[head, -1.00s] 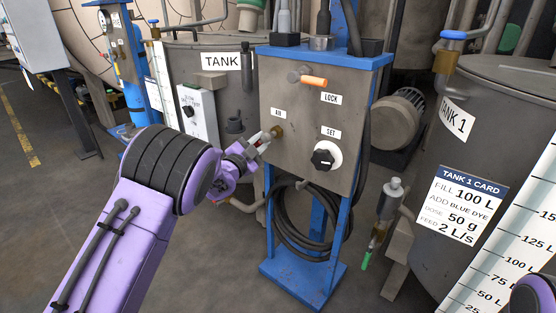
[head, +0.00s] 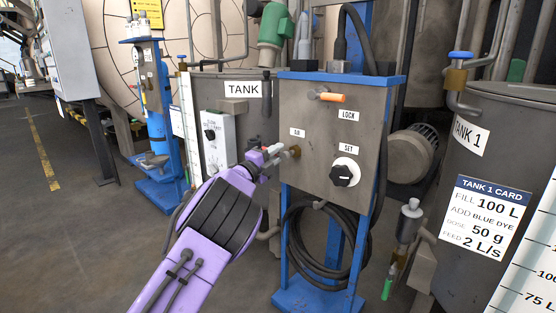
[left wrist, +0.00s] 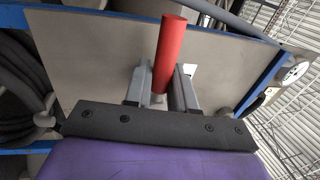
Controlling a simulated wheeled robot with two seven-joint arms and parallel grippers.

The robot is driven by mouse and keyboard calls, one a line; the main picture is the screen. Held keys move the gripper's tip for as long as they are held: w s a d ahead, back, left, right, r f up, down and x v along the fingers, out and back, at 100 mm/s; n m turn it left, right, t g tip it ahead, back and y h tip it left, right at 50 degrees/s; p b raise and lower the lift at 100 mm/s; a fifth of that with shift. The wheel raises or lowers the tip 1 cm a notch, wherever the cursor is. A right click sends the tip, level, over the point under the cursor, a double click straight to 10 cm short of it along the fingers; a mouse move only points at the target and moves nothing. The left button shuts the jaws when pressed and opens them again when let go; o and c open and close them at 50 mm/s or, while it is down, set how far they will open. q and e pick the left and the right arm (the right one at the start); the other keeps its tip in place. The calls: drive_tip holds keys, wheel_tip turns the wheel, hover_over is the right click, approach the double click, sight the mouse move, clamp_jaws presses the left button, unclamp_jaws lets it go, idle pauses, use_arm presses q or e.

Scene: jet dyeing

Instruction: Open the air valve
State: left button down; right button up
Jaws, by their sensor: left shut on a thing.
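The grey control panel (head: 325,125) stands on a blue stand, with the AIR label (head: 297,133) at its left side. Below that label the air valve's brass fitting (head: 295,152) sticks out. My left gripper (head: 276,153) is at this fitting, at the panel's left edge. In the left wrist view, a red handle (left wrist: 169,55) stands between the two grey fingers of my left gripper (left wrist: 162,88), which is shut on it. The gripper hides much of the valve in the head view. My right gripper is not in view.
The panel also carries an orange-tipped lever (head: 331,97) by LOCK and a black-and-white SET knob (head: 345,172). A coiled black hose (head: 295,240) hangs below. Tank 1 (head: 485,110) stands at right. Open floor (head: 70,220) lies at left.

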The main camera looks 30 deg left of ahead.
use_arm(q)
drive_tip(key=shift+a, duration=0.1)
idle(0.4)
drive_tip(key=c, duration=1.1)
unclamp_jaws()
drive_tip(key=shift+s, duration=0.1)
drive_tip(key=p+v, duration=0.1)
drive_tip(key=v, duration=0.9)
drive_tip(key=shift+s, duration=0.2)
drive_tip(key=shift+f, duration=0.1)
